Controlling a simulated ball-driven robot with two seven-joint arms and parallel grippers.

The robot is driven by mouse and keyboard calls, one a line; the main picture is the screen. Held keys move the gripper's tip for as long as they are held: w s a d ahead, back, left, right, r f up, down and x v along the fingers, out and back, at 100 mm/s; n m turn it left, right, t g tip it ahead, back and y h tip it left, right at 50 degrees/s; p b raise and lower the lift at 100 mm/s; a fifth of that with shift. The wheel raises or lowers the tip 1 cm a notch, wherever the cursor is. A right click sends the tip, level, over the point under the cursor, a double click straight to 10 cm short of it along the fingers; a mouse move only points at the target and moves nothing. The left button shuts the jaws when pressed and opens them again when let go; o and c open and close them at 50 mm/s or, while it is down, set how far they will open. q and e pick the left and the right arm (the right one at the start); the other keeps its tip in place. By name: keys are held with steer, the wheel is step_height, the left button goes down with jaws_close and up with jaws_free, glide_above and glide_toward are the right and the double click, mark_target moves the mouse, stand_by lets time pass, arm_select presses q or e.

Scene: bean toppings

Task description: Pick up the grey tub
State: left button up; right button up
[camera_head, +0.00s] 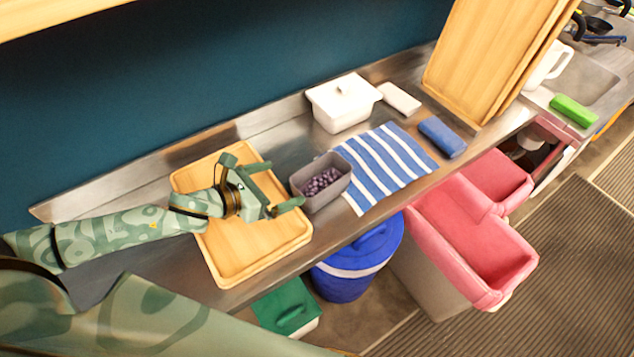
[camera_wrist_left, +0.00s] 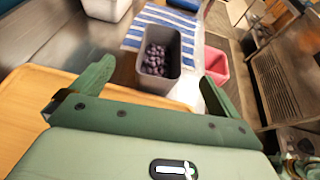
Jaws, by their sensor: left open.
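The grey tub (camera_head: 329,194) stands on the metal counter, between a wooden tray and a striped cloth. It holds dark purple beans. My left gripper (camera_head: 283,187) is open and empty over the right part of the wooden tray, just left of the tub. In the left wrist view the tub (camera_wrist_left: 174,76) lies ahead of the gripper (camera_wrist_left: 152,82), roughly between the lines of its two fingers. I cannot tell whether a fingertip touches the tub. My right gripper does not show.
The wooden tray (camera_head: 228,262) lies under my left gripper. A blue-and-white striped cloth (camera_head: 385,163) is right of the tub. A white lidded container (camera_head: 341,103) stands behind. A blue sponge (camera_head: 442,137) lies farther right. Below the counter edge are a blue bin (camera_head: 352,262) and pink bins (camera_head: 462,232).

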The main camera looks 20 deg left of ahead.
mark_target(296, 177)
arm_select(q)
steer(key=x, duration=0.6)
steer(key=shift+a+f, duration=0.1)
steer(key=shift+a, duration=0.05)
steer(key=x, duration=0.4)
steer(key=b+x, duration=0.1)
steer(key=x, duration=0.1)
steer(key=shift+s+d+f, duration=0.25)
steer(key=shift+d+f, duration=0.05)
steer(key=c, duration=0.9)
steer(key=shift+r, duration=0.1)
steer(key=shift+c, duration=1.1)
